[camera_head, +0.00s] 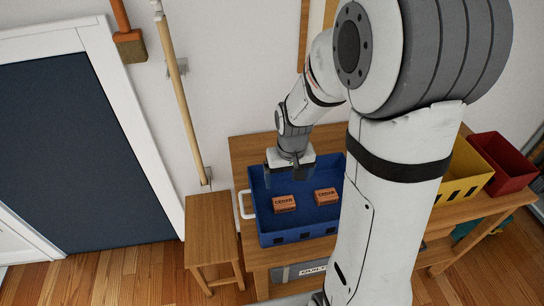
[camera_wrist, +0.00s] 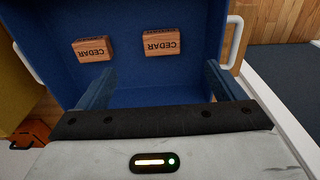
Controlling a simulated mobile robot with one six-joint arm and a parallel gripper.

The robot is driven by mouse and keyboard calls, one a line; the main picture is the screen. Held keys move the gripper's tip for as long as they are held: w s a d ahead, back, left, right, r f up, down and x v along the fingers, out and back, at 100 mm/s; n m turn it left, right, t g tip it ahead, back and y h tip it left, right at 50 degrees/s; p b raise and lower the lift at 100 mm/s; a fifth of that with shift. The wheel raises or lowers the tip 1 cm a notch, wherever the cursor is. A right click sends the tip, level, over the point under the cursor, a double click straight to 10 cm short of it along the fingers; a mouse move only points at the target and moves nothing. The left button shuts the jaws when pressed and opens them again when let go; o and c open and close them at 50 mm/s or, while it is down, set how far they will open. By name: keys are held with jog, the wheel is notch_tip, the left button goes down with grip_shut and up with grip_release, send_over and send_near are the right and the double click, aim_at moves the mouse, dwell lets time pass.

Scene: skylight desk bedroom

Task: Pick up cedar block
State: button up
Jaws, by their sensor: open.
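Two cedar blocks lie apart on the floor of a blue crate (camera_head: 292,236). One cedar block (camera_head: 284,203) is at the left and the other cedar block (camera_head: 326,196) is at the right in the head view. In the wrist view, a cedar block (camera_wrist: 161,41) is near the middle and a cedar block (camera_wrist: 93,49) is to its left, both with upside-down lettering. My gripper (camera_head: 290,178) is over the back part of the crate. Its two fingers are spread with nothing between them, and they also show in the wrist view (camera_wrist: 160,90).
The crate, with white side handles (camera_wrist: 235,42), stands on a wooden table (camera_head: 246,150). A yellow bin (camera_head: 462,172) and a red bin (camera_head: 504,162) stand to the right. A small wooden stool (camera_head: 208,215) is at the left. My arm hides the table's middle.

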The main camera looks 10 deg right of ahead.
jog(key=p, duration=0.2)
send_over(284, 201)
jog(key=shift+g, duration=0.4)
notch_tip(284, 201, down, 5)
jog(key=shift+w+f, duration=0.1)
jog(key=shift+f+p, duration=0.8)
jog(key=shift+f, duration=3.35)
jog(key=shift+c, duration=0.3)
jog(key=c, duration=1)
jog(key=shift+r, duration=0.1)
